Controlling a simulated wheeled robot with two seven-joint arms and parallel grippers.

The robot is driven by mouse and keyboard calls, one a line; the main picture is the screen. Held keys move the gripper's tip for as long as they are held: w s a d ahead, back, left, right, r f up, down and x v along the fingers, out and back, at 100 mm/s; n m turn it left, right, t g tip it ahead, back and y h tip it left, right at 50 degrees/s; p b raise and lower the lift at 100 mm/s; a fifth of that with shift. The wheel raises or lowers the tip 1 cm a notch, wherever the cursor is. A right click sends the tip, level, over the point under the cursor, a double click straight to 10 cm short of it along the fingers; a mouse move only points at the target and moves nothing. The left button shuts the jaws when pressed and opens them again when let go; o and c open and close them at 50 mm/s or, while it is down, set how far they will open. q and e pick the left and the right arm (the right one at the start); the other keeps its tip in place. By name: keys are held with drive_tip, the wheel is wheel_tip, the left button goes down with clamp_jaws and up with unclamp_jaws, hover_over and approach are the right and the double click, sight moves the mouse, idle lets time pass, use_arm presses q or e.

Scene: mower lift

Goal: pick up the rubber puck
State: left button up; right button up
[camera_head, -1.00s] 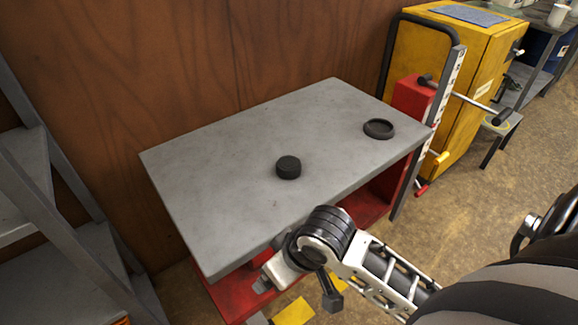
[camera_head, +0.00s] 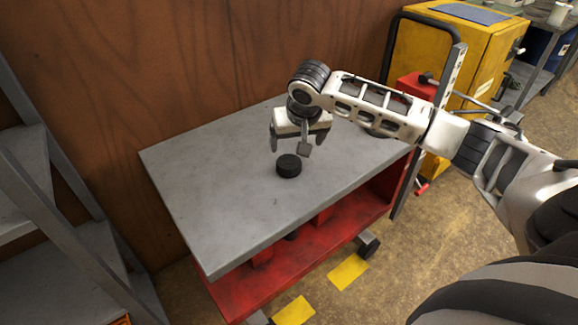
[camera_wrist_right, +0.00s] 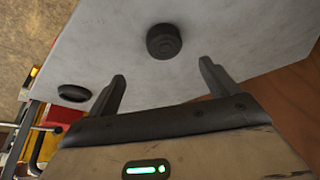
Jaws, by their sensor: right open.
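The rubber puck (camera_head: 289,166) is a short black cylinder lying flat on the grey table top (camera_head: 215,200). My right gripper (camera_head: 298,146) is open and empty above the table, fingers pointing down, close to the puck. In the right wrist view the puck (camera_wrist_right: 164,41) lies beyond the two fingertips, roughly centred between them and not touching either. The open right gripper's fingers (camera_wrist_right: 161,72) show wide apart there. My left gripper is not in view.
A black ring-shaped dish (camera_wrist_right: 74,93) lies on the table; in the head view my arm mostly covers it. A brown wooden wall (camera_head: 150,70) stands behind the table. A yellow cabinet (camera_head: 475,60) stands at the right, grey shelving (camera_head: 50,200) at the left.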

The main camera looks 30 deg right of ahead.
hover_over(290, 163)
drive_tip(key=s, duration=0.2)
wheel_tip(290, 163, down, 5)
drive_tip(key=shift+f, duration=0.2)
drive_tip(key=shift+a+b+x, duration=0.2)
drive_tip(key=shift+x, duration=1.15)
drive_tip(key=shift+a+b+x, duration=0.15)
drive_tip(key=shift+b+x, duration=0.05)
drive_tip(key=shift+x, duration=1.15)
drive_tip(key=c, duration=1.2)
